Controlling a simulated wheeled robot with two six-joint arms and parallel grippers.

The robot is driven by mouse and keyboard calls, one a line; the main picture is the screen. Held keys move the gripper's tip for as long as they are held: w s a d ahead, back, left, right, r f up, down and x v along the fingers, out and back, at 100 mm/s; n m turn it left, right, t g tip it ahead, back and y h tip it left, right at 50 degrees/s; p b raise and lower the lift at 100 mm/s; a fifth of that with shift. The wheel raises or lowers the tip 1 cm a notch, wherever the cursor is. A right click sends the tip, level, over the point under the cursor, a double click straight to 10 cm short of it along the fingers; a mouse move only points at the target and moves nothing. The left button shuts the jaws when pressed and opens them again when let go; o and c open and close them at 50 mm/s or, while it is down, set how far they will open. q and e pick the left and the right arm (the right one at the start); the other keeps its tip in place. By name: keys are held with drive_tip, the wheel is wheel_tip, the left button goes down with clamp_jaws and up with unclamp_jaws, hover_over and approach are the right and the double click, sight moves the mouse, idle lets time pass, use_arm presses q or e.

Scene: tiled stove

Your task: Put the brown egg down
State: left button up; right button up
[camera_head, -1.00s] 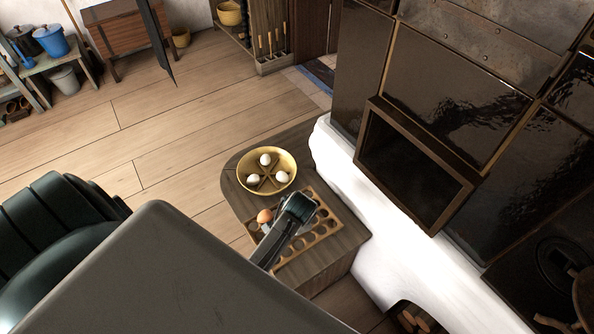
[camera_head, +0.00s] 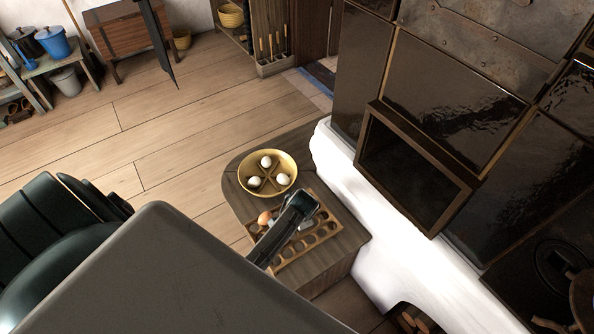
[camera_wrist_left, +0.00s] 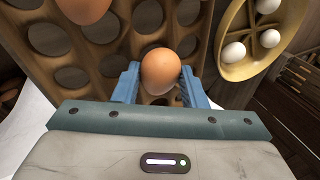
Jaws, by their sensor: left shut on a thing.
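My left gripper (camera_head: 304,215) is over the wooden egg tray (camera_head: 315,242) in the head view. In the left wrist view its blue fingers (camera_wrist_left: 160,85) are shut on a brown egg (camera_wrist_left: 160,70), one on each side. The tray with its round holes (camera_wrist_left: 112,55) is behind this egg; I cannot tell whether the egg touches it. In the head view my gripper hides the held egg. Another brown egg (camera_head: 265,218) sits at the tray's left end, also at the top left of the wrist view (camera_wrist_left: 84,8). My right gripper is not in view.
A yellow divided bowl (camera_head: 290,164) with three white eggs stands just behind the tray on the wooden bench (camera_head: 235,198). Several tray holes are empty. The dark tiled stove (camera_head: 455,110) and its white base (camera_head: 345,180) rise close on the right.

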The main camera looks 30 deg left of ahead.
use_arm(q)
drive_tip(key=shift+s+f, duration=0.25)
drive_tip(key=shift+f, duration=0.15)
drive_tip(key=o, duration=0.7)
drive_tip(key=shift+d+f, duration=0.1)
drive_tip(key=shift+f, duration=0.05)
drive_tip(key=shift+s, duration=0.15)
drive_tip(key=shift+d+f, duration=0.1)
drive_tip(key=shift+f, duration=0.05)
drive_tip(key=shift+r, duration=0.5)
drive_tip(key=shift+w+a+v, duration=0.1)
drive_tip(key=shift+w+v, duration=0.1)
drive_tip(key=shift+v, duration=2.85)
drive_tip(key=shift+w+a+v, duration=0.1)
drive_tip(key=shift+w+v, duration=0.05)
drive_tip(key=shift+v, duration=2.95)
drive_tip(key=shift+r, duration=0.15)
